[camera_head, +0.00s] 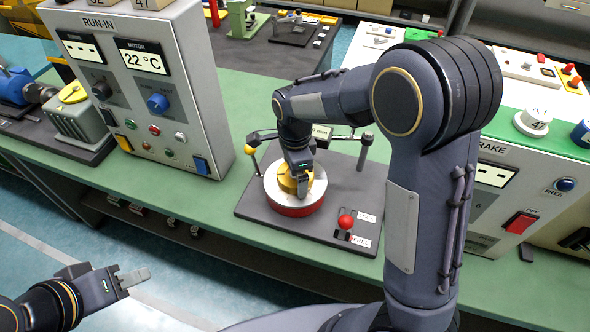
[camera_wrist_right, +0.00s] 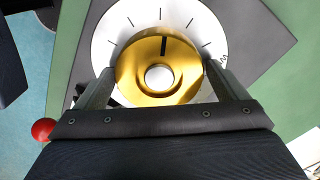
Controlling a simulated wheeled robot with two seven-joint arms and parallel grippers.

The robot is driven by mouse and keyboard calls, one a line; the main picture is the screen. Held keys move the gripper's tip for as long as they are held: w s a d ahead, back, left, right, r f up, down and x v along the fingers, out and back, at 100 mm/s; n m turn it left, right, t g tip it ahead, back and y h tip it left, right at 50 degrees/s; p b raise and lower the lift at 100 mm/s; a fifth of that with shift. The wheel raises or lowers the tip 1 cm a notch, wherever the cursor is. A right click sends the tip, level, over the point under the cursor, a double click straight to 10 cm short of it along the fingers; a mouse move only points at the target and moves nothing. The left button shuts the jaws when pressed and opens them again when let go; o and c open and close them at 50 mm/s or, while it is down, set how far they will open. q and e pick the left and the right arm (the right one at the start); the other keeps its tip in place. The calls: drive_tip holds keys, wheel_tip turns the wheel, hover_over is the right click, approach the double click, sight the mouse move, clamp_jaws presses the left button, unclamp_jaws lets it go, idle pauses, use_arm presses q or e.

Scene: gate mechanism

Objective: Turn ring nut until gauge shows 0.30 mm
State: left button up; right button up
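The gold ring nut (camera_wrist_right: 135,75) sits on a round white dial (camera_wrist_right: 212,38) with black tick marks. A dark mark on the nut points to the top of the wrist view. In the head view, the dial (camera_head: 277,190) tops a red base on a dark plate (camera_head: 258,215). My right gripper (camera_wrist_right: 158,78) has a finger against each side of the nut; it also shows from above in the head view (camera_head: 301,190). The gauge display (camera_head: 322,132) behind is partly covered by my right arm, its number unreadable. My left gripper (camera_head: 138,278) is empty, away from the bench.
A red-knobbed lever (camera_head: 346,221) with two small labels stands on the plate's front right. A yellow-knobbed post (camera_head: 251,150) is at its left. The RUN-IN panel (camera_head: 140,80) stands left; the BRAKE panel (camera_head: 490,205) stands right, partly behind my right arm.

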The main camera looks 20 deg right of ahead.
drive_tip(key=shift+o, duration=0.6)
drive_tip(key=shift+r, duration=3.9)
drive_tip(key=s+d+r+n+t+y, duration=0.1)
drive_tip(key=s+d+n+t+y, duration=0.1)
drive_tip(key=s+n, duration=0.6)
drive_tip(key=s+d+r+n+t+y, duration=0.1)
drive_tip(key=s+d+n+t, duration=0.2)
drive_tip(key=s, duration=1.1)
drive_tip(key=d+n, duration=0.2)
drive_tip(key=n, duration=0.3)
drive_tip(key=shift+s+d+t+y, duration=0.2)
drive_tip(key=shift+t+y, duration=0.2)
drive_tip(key=shift+r, duration=0.1)
